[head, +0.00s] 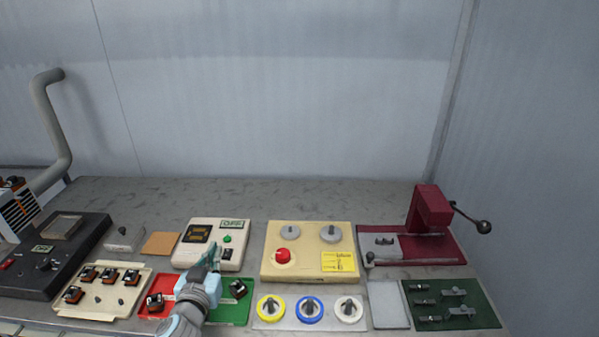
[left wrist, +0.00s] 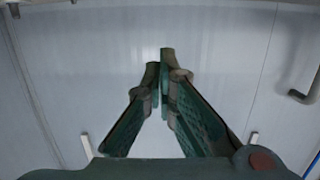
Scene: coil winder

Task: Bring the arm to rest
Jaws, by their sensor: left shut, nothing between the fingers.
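My left gripper (head: 211,258) comes in from the bottom of the head view. It shows in front of the cream tester box with a dark display (head: 199,233), over the red and green mat (head: 222,314). I cannot tell whether it touches the box. In the left wrist view its green fingers (left wrist: 161,65) are closed together with nothing between them, and only the pale wall shows beyond them. My right gripper is not in view.
Dark coil parts stand on the mat and in the cream tray (head: 98,308) at left. A beige box with a red button (head: 283,256), wire spools (head: 309,308), a dark red press (head: 430,210) and a green mat (head: 480,292) lie to the right. The table's back strip is clear.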

